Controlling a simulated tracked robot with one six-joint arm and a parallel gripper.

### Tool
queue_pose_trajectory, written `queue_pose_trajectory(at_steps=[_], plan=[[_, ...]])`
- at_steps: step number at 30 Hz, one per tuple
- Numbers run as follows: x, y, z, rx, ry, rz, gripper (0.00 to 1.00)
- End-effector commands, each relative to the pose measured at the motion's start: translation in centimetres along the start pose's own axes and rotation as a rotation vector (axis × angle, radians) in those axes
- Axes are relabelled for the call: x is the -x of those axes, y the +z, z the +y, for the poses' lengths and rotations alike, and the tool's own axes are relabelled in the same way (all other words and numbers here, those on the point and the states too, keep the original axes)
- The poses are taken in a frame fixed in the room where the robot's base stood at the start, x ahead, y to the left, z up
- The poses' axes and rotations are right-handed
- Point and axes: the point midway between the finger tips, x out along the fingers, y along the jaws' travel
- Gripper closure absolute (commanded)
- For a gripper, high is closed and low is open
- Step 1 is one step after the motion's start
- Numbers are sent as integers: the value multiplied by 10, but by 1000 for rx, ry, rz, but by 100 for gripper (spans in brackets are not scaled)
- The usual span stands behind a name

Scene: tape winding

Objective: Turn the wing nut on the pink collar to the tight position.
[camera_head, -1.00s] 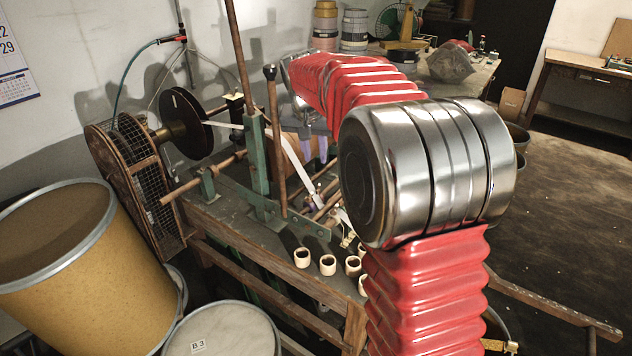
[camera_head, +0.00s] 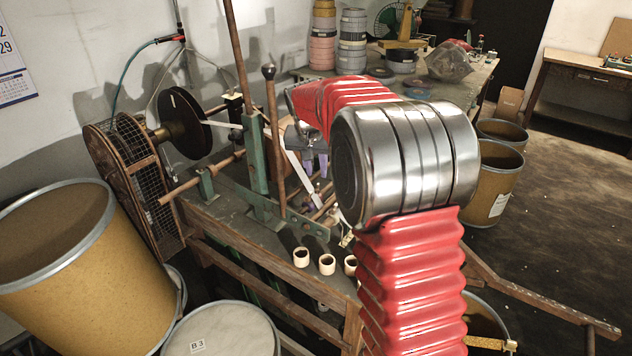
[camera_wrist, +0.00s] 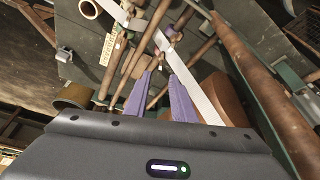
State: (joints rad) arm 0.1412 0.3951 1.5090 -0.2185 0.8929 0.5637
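My gripper (camera_wrist: 160,77) has two purple fingers, apart with a gap between them and nothing seen held. They point at the winding bench's rods. In the head view the fingers (camera_head: 315,164) hang over the bench beside the white tape (camera_head: 298,172), partly behind it and my arm. I cannot make out a pink collar or a wing nut for certain in either view. The tape (camera_wrist: 195,83) slants past the right finger.
A green post (camera_head: 255,165) and upright wooden rod (camera_head: 276,135) stand left of my gripper. A dark reel (camera_head: 184,124) is at the back left. Drums (camera_head: 90,270) stand at the lower left.

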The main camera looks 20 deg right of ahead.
Motion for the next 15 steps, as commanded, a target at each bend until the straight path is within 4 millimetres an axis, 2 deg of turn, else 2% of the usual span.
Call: queue_pose_trajectory(at_steps=[9,15], plan=[[-49,1,0,-1,1,-2,77],[-65,0,0,-1,0,-1,77]])
